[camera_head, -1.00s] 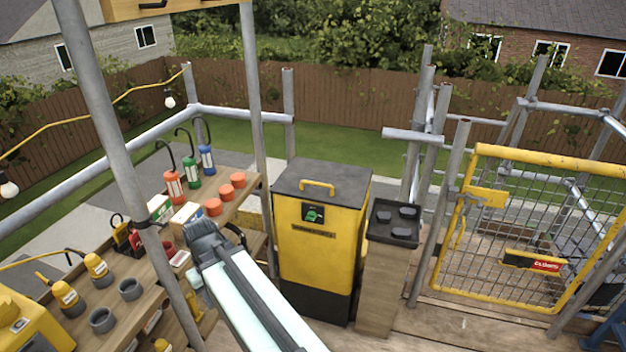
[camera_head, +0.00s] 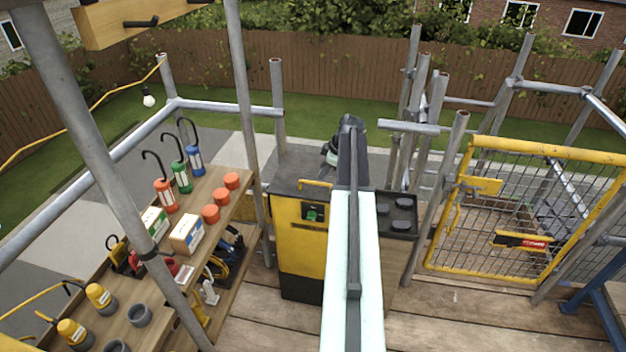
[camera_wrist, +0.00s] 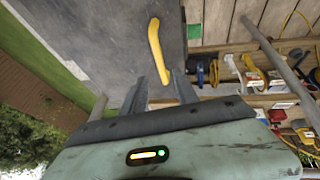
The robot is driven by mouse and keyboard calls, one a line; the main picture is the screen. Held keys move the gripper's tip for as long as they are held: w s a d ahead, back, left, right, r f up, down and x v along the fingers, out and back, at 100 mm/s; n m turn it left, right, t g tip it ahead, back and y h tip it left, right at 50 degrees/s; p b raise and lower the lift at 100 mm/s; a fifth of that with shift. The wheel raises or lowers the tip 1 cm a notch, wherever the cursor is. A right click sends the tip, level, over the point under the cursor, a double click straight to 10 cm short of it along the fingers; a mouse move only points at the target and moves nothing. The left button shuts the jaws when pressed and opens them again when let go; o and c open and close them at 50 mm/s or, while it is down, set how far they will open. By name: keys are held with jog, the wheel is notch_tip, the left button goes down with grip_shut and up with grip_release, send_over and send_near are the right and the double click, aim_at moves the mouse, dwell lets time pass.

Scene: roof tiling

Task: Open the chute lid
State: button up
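The chute is a yellow and black box (camera_head: 300,235) with a grey lid (camera_head: 287,168), which lies flat and shut on top. A yellow handle (camera_head: 314,184) stands at the lid's front edge. My gripper (camera_head: 332,152) is above the right part of the lid, partly hidden by my arm. In the wrist view my gripper (camera_wrist: 159,76) is open, its two fingers apart. The yellow handle (camera_wrist: 155,45) shows between and beyond the fingertips, over the grey lid (camera_wrist: 105,45). I cannot tell whether a finger touches it.
A stand with a black tray (camera_head: 397,226) is right of the chute, partly behind my arm. A wooden shelf (camera_head: 150,262) with lamps, boxes and orange cups is at left. Scaffold poles (camera_head: 250,110) and a yellow mesh gate (camera_head: 530,215) border the space.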

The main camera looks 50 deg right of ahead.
aim_at(316, 183)
jog(key=b+x, duration=0.5)
jog(key=x, duration=0.2)
jog(key=shift+f+b, duration=0.15)
jog(key=shift+b, duration=0.2)
grip_shut()
dwell(0.9)
